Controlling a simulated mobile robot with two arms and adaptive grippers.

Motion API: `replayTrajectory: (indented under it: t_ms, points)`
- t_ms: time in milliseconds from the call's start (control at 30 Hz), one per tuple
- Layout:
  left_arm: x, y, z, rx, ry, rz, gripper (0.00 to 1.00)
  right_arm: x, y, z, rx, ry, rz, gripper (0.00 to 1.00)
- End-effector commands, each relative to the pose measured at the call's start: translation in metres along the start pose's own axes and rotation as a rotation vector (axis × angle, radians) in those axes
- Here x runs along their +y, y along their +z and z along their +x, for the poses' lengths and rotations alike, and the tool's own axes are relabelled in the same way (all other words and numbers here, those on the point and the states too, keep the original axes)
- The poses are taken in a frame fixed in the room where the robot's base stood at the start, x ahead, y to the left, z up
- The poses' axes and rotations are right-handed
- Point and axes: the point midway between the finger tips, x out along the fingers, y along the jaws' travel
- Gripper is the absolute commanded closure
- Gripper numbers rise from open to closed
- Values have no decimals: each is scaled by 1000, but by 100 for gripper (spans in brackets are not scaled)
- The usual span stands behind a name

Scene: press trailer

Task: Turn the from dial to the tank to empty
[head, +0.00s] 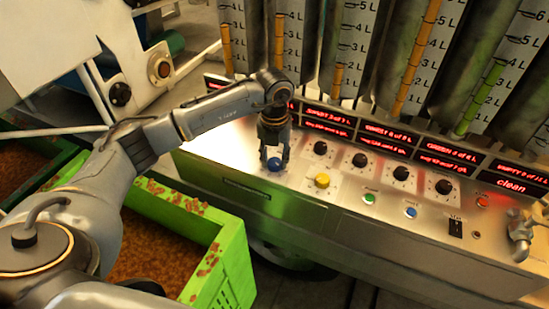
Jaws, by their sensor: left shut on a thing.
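A sloped metal control panel (295,182) carries several dials and buttons. Several black dials (320,147) run in a row to the right. Labels by the knobs are too small to read, so I cannot tell which is the from dial.
Red-lit displays (387,135) stand behind the dials; the rightmost reads "clean". Tall tanks with litre scales (423,60) rise behind. A green crate (232,265) of brown material is lower left.

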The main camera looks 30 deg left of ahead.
Motion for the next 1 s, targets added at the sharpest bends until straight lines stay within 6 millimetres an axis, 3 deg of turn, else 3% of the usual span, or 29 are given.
replayTrajectory:
  t_ms: [500, 1000]
  points:
    - [0, 0, 1, 1, 1, -401, 95, 3, 1, 0, -1, 3, -1, 60]
    - [0, 0, 0, 0, 1, -521, 95, 2, 1, -1, -1, 3, -1, 60]
